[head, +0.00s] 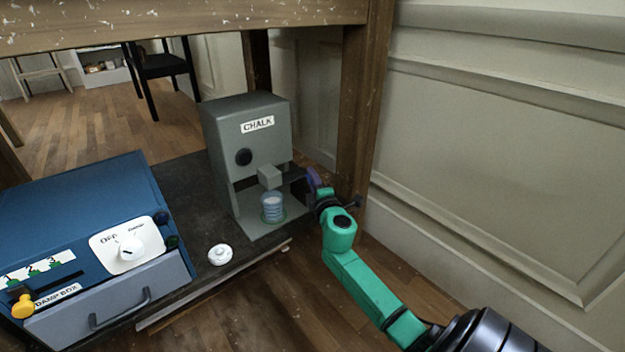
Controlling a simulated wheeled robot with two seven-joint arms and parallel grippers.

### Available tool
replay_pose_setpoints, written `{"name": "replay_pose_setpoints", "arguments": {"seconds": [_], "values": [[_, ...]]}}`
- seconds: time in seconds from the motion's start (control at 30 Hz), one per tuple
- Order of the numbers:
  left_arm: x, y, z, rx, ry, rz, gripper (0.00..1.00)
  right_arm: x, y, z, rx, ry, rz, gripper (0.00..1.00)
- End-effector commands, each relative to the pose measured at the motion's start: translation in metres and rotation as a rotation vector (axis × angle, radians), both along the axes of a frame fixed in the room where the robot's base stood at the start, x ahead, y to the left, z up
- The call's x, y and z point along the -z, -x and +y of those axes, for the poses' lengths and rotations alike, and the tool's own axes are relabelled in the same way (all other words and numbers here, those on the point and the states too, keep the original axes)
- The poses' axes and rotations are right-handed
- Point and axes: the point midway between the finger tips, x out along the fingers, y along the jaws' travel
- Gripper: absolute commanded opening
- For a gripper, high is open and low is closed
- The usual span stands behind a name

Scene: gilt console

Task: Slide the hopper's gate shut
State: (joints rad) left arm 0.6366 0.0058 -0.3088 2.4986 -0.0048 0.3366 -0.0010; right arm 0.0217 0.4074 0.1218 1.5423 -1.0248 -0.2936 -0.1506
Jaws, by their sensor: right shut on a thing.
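The hopper (222,150) is a grey upright box with a CHALK label, standing on the dark board. A purple knob (312,179) sticks out at its right side, beside the opening under its body; I take it to be the gate's handle. The gate's plate is hard to make out in the dark there, and I cannot tell how far it is out. My right gripper (318,190) is at the hopper's right side, shut on the purple knob; its fingers are small and partly hidden. My left gripper is not in view.
A clear jar (272,208) with pale contents stands under the hopper's grey spout (269,176). A white round lid-like piece (220,254) lies in front. A blue damp box (80,208) stands left. A wooden post (362,110) and the panelled wall (500,130) bound the right.

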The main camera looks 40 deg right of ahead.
Motion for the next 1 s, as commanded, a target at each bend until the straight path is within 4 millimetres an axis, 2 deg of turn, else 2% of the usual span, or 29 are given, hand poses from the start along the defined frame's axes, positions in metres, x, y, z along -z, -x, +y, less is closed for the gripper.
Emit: {"name": "replay_pose_setpoints", "arguments": {"seconds": [0.17,0.4,0.47,0.77,0.8,0.83,0.87,1.0], "values": [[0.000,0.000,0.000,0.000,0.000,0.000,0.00,0.002,0.000,0.003,0.001,-0.002,0.002,0.00],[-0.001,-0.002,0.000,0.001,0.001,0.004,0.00,0.002,-0.001,0.042,-0.001,-0.003,0.003,0.00],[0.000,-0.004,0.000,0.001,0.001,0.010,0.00,0.002,-0.001,0.047,0.000,-0.003,0.003,0.00],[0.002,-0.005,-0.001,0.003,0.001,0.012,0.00,0.003,-0.001,0.051,-0.003,-0.001,0.004,0.00],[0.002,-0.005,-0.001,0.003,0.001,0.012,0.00,0.002,-0.001,0.051,-0.004,-0.002,0.004,0.49],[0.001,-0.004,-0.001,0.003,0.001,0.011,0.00,0.002,-0.001,0.051,-0.004,-0.002,0.004,0.60],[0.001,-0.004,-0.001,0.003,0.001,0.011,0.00,0.002,-0.001,0.051,-0.004,-0.001,0.003,0.63],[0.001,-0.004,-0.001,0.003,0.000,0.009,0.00,0.001,-0.001,0.050,-0.002,-0.001,0.002,0.63]]}}
